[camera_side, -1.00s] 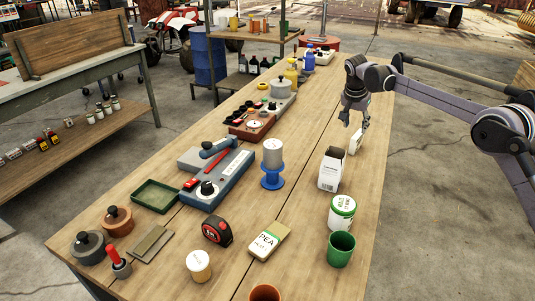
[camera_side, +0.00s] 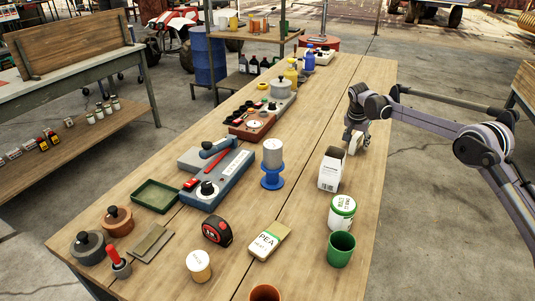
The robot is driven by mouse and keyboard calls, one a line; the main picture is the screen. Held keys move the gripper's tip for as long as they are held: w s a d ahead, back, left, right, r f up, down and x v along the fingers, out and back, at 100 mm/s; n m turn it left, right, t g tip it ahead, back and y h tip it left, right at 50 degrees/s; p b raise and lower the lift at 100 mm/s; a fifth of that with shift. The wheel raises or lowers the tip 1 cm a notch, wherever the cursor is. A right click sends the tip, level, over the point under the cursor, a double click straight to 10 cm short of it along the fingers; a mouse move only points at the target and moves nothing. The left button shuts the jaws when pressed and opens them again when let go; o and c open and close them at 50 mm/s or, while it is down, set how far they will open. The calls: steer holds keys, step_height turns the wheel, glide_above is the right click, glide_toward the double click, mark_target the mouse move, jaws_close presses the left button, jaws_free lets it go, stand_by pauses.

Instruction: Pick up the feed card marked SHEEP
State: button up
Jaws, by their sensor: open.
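A small pale card-like item (camera_side: 353,147) stands on the table behind the white carton, at the right side. No SHEEP marking can be read on it from here, and I cannot tell for sure that it is the feed card. My gripper (camera_side: 353,139) is open and low over this item, its fingers at the item's upper part and partly hiding it. Whether the fingers touch it cannot be seen.
A white carton (camera_side: 331,170) stands just in front of my gripper. The table behind my gripper is clear.

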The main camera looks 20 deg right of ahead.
jaws_close()
steer(key=shift+r, duration=0.15)
